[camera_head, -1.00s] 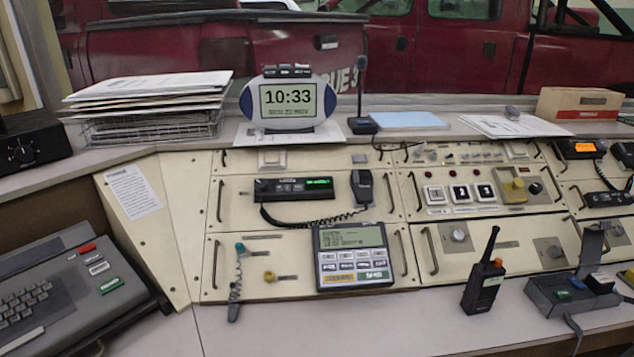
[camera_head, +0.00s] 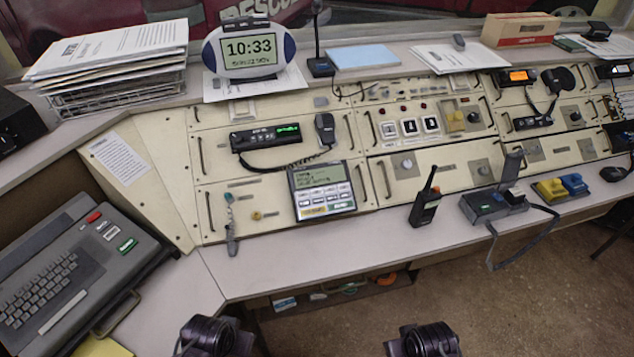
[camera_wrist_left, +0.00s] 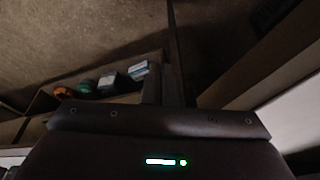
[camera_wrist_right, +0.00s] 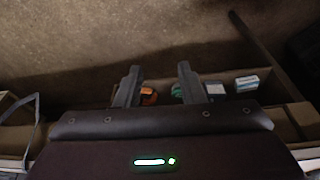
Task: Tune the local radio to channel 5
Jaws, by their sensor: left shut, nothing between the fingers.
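Several radios show in the head view, and I cannot read which is the local one. A black radio with a green display (camera_head: 275,137) is set in the left upper panel, with a corded microphone (camera_head: 325,130) at its right. A radio with an orange display (camera_head: 518,77) is in the right panel. A handheld radio (camera_head: 425,207) stands upright on the desk. My left gripper (camera_wrist_left: 166,72) is shut and empty in its wrist view. My right gripper (camera_wrist_right: 158,75) is open and empty. Both point at the floor and low shelf, away from the radios.
A keyboard terminal (camera_head: 68,275) is on the left desk. A keypad unit with a screen (camera_head: 322,190) leans on the console. A grey switch box (camera_head: 492,205) with a cable sits near the front edge. A low shelf (camera_head: 340,295) is under the desk; the floor (camera_head: 520,290) before it is open.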

